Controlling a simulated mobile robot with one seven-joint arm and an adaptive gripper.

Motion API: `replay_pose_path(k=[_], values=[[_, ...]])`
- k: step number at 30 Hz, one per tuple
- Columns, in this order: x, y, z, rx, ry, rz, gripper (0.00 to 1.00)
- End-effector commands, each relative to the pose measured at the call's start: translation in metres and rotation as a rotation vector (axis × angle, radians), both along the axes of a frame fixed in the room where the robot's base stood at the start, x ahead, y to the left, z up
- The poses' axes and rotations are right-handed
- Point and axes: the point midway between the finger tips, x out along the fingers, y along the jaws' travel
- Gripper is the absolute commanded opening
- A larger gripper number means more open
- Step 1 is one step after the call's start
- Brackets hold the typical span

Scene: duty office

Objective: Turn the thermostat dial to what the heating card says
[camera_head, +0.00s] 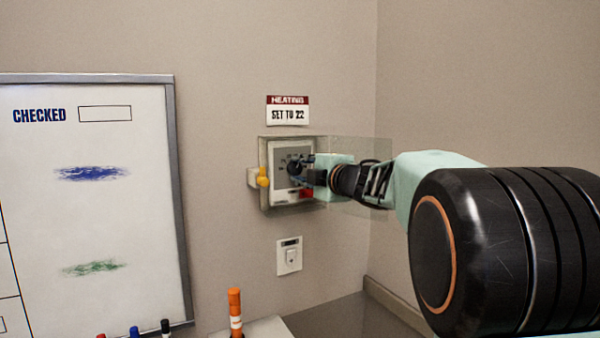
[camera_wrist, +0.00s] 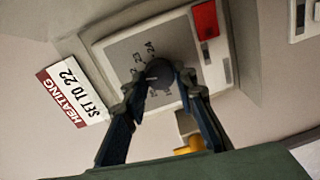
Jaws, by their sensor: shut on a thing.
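The thermostat (camera_head: 279,188) is on the wall inside a clear box whose cover (camera_head: 372,155) stands swung open to the right. My gripper (camera_head: 304,170) reaches in from the right and is shut on the dark round dial (camera_wrist: 161,71). In the wrist view the two fingertips (camera_wrist: 158,88) sit on either side of the dial.
A yellow knob (camera_head: 263,177) sits at the box's left side. A red patch (camera_wrist: 205,20) is on the thermostat. A wall switch (camera_head: 289,256) is below. A whiteboard (camera_head: 172,200) is at left, with an orange marker (camera_head: 235,308) standing in front. The wall corner is at right.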

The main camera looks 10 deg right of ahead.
Motion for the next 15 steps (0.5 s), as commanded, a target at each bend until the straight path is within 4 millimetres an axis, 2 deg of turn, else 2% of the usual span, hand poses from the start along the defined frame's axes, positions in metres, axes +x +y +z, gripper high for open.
replay_pose_path(k=[11, 12, 15], values=[[-0.0001, 0.0006, 0.0004, -0.003, -0.001, 0.001, 0.01], [-0.0001, 0.0006, 0.0004, -0.003, -0.001, 0.001, 0.3], [0.0, 0.0005, 0.0004, -0.003, -0.001, 0.001, 0.41]])
